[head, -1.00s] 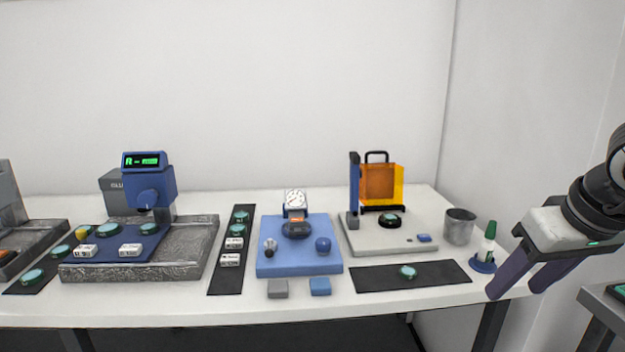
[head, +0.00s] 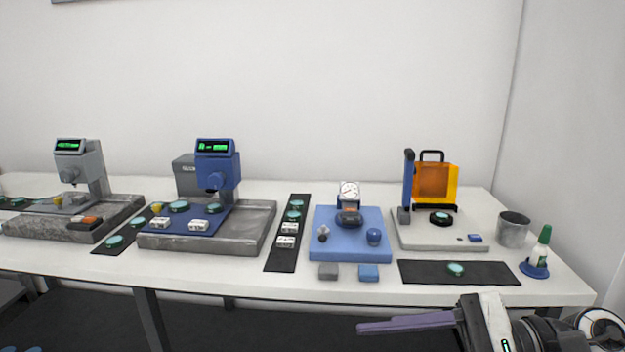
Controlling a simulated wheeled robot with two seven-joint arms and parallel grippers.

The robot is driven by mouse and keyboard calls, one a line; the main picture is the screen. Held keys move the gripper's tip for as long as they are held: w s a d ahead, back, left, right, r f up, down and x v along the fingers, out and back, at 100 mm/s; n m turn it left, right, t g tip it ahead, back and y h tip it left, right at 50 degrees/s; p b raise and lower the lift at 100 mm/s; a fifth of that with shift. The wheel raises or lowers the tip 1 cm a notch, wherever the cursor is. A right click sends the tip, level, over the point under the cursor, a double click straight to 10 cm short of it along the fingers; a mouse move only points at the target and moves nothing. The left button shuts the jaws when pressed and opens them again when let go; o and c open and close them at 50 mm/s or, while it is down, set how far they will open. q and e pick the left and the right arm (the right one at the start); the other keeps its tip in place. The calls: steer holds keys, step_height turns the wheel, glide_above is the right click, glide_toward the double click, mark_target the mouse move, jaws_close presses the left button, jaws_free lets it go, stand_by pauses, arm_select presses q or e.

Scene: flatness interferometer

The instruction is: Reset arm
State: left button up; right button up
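My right gripper (head: 408,325) is in the head view at the lower right, in front of and below the table's front edge. It points left, and its fingers are seen edge-on, one over the other, so their gap does not show. Nothing is seen held in it. My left gripper is not in view. The interferometer (head: 440,230), with a light base, a dark blue post and an orange shield (head: 434,182), stands at the right of the table. A dark round holder with a teal disc (head: 441,217) sits on its base.
A blue gauge stand (head: 350,245) stands mid-table. Blue (head: 216,180) and grey (head: 85,170) readout machines stand to the left. Black mats (head: 458,272) hold teal discs. A metal cup (head: 513,230) and green-capped bottle (head: 542,250) are at the right end.

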steer(key=w+d+f+m+t+h, duration=0.1)
steer(key=w+d+f+m+t, duration=0.15)
steer(key=m+t, duration=0.85)
steer(key=w+d+f+m+t+h, duration=0.1)
steer(key=w+f+m+t, duration=0.25)
steer(key=m, duration=1.45)
steer(key=d+f+m+h, duration=0.3)
steer(key=f+m+h, duration=0.4)
steer(key=f+m, duration=0.5)
steer(key=s+f+m+g+h, duration=0.4)
steer(key=s+f+m+g, duration=0.4)
steer(key=s+f+m, duration=0.7)
step_height(320, 180, down, 6)
steer(key=shift+s+a+f+m, duration=0.15)
steer(key=shift+s+m, duration=0.25)
steer(key=shift+s, duration=0.65)
steer(key=shift+c, duration=0.2)
